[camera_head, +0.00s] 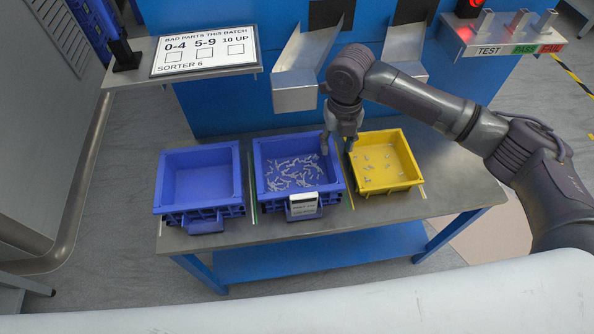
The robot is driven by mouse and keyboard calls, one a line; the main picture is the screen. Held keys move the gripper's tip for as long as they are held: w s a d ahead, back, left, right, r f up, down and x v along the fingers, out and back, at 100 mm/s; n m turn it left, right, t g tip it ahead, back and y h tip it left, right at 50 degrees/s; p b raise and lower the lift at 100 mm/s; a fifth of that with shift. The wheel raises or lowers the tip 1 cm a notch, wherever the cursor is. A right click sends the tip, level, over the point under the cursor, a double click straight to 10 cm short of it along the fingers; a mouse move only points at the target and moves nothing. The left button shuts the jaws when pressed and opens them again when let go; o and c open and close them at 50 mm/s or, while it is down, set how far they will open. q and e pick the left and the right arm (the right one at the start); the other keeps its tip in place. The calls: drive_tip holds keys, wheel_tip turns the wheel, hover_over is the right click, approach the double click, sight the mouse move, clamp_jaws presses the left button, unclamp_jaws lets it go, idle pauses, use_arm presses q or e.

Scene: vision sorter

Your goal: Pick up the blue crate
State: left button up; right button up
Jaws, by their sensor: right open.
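Two blue crates stand on the grey table. The left blue crate (202,183) looks empty. The middle blue crate (262,168) holds many small pale parts and has a white label on its front. My right gripper (337,147) points down, open, over the gap between the middle blue crate and the yellow crate (387,190). One finger is close to the middle crate's right rim; I cannot tell whether it touches. My left gripper is not in view.
The yellow crate holds a few small parts. Metal chutes (296,90) hang above the crates at the back. A sign (205,50) stands on a shelf at left, and a test switch panel (505,45) at right. The table's (290,232) front strip is clear.

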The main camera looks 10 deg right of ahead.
sight(335, 158)
wheel_tip(335, 158, down, 7)
clamp_jaws()
idle(0.4)
drive_tip(key=shift+r, duration=0.1)
